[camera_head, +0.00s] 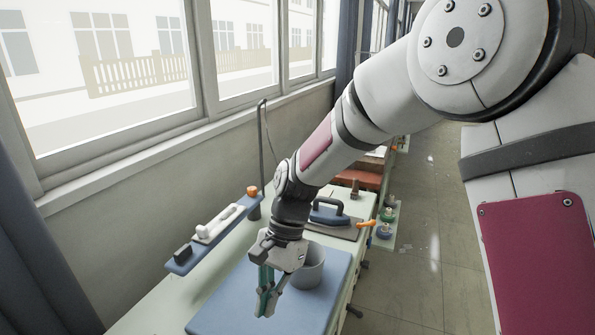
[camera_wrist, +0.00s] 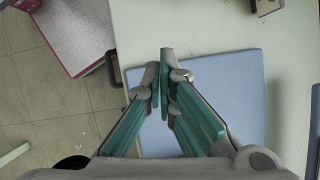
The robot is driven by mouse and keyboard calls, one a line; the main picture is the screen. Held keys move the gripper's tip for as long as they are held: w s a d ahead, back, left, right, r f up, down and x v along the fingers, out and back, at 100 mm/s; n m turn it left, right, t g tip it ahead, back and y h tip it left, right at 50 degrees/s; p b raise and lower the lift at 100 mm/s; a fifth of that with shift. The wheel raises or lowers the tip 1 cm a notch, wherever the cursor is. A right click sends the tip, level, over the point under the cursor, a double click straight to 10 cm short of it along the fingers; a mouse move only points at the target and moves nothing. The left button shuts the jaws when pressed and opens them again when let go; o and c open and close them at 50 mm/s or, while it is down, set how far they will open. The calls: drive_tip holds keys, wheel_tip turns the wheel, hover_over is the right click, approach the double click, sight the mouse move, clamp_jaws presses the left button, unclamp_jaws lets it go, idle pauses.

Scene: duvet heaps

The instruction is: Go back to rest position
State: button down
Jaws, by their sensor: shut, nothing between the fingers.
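My gripper (camera_head: 266,290) hangs from my arm over a blue mat (camera_head: 220,310) on a pale green table. Its teal-lined fingers are together with nothing between them. In the wrist view my gripper (camera_wrist: 161,80) also shows shut, above the table top and the blue mat (camera_wrist: 235,85). My arm stretches from the upper right down to the table and hides part of it.
A grey bucket (camera_head: 310,268) stands on the mat just right of my gripper. A blue shelf (camera_head: 215,238) with a white item lies to the left, near the windows. A blue-handled tool (camera_head: 328,215) lies farther back. The tiled floor (camera_head: 420,280) at right is mostly clear.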

drive_tip(key=s+d+r+n+t+h, duration=0.1)
drive_tip(key=s+d+r+n+t, duration=0.2)
drive_tip(key=d+r, duration=0.6)
drive_tip(key=s+d+r+n+t+h, duration=0.1)
drive_tip(key=s+d+r+n+t, duration=0.15)
drive_tip(key=s+d+r, duration=0.5)
drive_tip(key=s+d+r+t, duration=0.1)
drive_tip(key=s+d+t, duration=0.2)
drive_tip(key=s+d, duration=0.2)
drive_tip(key=d+n, duration=0.1)
drive_tip(key=d, duration=0.2)
drive_tip(key=shift+s+d+r+h, duration=0.15)
drive_tip(key=shift+d+r+h, duration=0.15)
drive_tip(key=shift+d, duration=0.1)
drive_tip(key=shift+a+t, duration=0.15)
drive_tip(key=shift+t, duration=0.1)
